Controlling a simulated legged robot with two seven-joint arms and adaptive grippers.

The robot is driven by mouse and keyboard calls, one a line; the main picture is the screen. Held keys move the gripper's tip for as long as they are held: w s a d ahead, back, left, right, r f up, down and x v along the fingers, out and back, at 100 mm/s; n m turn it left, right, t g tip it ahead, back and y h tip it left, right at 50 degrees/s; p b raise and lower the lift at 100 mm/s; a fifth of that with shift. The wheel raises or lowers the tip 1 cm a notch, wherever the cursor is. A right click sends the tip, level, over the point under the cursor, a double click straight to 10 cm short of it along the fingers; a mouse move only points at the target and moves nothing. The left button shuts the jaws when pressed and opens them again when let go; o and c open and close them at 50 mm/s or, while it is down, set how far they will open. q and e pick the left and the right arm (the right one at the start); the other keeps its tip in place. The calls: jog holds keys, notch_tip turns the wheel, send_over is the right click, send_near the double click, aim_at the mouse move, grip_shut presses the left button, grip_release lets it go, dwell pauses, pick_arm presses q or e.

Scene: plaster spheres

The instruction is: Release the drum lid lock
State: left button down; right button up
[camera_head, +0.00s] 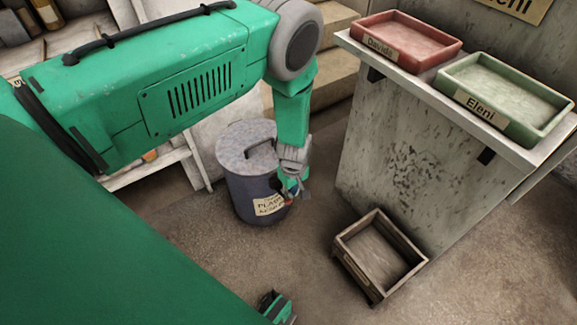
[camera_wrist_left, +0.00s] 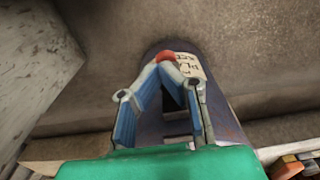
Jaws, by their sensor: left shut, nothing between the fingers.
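The drum (camera_head: 250,190) is a dark blue-grey drum with a cream label, standing on the floor in the head view. Its pale speckled lid (camera_head: 236,145) is on top, with a dark bar handle (camera_head: 262,148). My left gripper (camera_head: 291,192) points down at the drum's right side, beside the label. In the left wrist view its blue-grey fingers (camera_wrist_left: 168,62) meet at the tips, with nothing between them. A red knob (camera_wrist_left: 166,56) shows right at the fingertips, against the drum (camera_wrist_left: 150,52); I cannot tell whether they touch. It looks like the lid lock.
A worn pale counter (camera_head: 400,160) at the right bears a red tray (camera_head: 382,48) marked Davide and a green tray (camera_head: 478,98) marked Eleni. An empty wooden crate (camera_head: 345,262) stands on the floor before it. Steps rise behind the drum. Floor between drum and crate is clear.

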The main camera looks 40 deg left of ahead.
pick_arm(q)
jog(key=shift+s+a+f, duration=0.1)
jog(key=shift+a+f, duration=0.05)
jog(key=shift+f, duration=0.25)
jog(key=shift+s+a+f, duration=0.1)
jog(key=shift+a+f, duration=0.05)
jog(key=shift+f, duration=0.25)
jog(key=shift+d, duration=0.35)
pick_arm(e)
jog(key=shift+a+f, duration=0.25)
jog(key=shift+f, duration=0.05)
